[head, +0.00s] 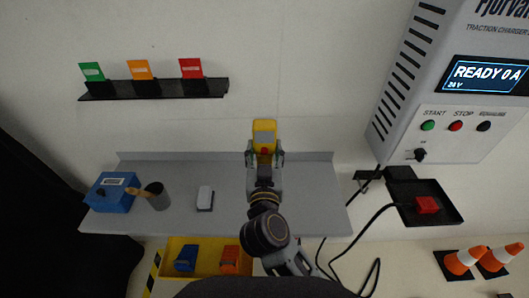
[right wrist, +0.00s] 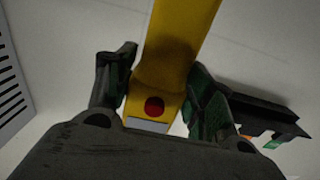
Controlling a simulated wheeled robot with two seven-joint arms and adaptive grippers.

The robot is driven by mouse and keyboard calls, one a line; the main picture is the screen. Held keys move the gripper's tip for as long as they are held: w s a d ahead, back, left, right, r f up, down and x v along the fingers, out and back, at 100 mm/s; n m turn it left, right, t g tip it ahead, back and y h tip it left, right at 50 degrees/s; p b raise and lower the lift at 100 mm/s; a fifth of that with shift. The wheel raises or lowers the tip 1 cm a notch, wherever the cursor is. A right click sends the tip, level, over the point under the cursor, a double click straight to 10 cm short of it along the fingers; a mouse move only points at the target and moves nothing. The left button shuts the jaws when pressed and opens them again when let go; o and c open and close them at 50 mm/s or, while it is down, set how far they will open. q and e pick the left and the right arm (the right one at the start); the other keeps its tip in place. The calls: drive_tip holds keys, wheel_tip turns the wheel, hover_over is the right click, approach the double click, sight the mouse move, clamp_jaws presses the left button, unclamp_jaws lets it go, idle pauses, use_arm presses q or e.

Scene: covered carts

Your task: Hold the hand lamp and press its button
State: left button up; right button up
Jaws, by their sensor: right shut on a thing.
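In the right wrist view the yellow lamp (right wrist: 170,60) stands between the two dark fingers of the right gripper (right wrist: 163,95). Its round red button (right wrist: 154,106) faces the wrist camera and is uncovered. My left gripper is not in view.
A yellow bin (head: 208,245) sits below. A charger (head: 455,100) hangs at right; a black card rack (head: 155,88) is on the wall.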

drive_tip(key=shift+f, duration=2.05)
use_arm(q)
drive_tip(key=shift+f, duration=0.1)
use_arm(e)
drive_tip(key=shift+f, duration=0.35)
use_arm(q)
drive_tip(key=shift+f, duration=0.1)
use_arm(e)
drive_tip(key=shift+f, duration=1.85)
use_arm(q)
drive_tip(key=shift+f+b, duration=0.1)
drive_tip(key=shift+b, duration=0.2)
use_arm(e)
drive_tip(key=shift+f, duration=0.75)
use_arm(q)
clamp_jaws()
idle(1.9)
